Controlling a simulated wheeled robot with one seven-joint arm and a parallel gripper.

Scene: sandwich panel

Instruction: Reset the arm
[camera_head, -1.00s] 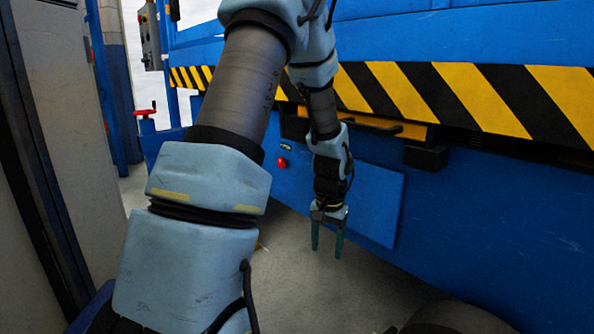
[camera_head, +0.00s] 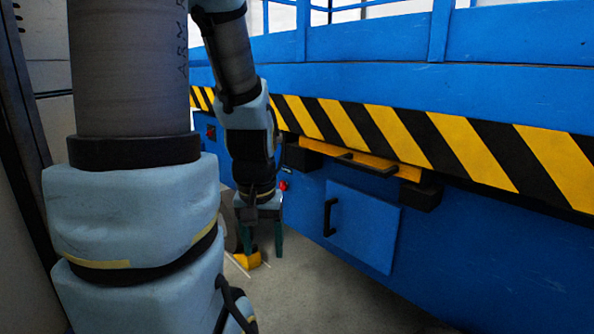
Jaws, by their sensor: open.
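My arm runs down from the top left of the head view. My gripper (camera_head: 263,241) hangs low, pointing down, with two teal fingers apart and nothing visible between them. It is in front of the lower part of the blue machine (camera_head: 480,262), left of a square blue hatch (camera_head: 362,228) with a black handle. My own arm links hide much of the left side.
A yellow and black striped bar (camera_head: 430,140) runs along the machine, with a yellow bracket (camera_head: 360,160) below it. A small yellow object (camera_head: 247,260) is on the floor by the gripper. A grey cabinet stands at far left. Grey floor (camera_head: 340,300) is clear at bottom centre.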

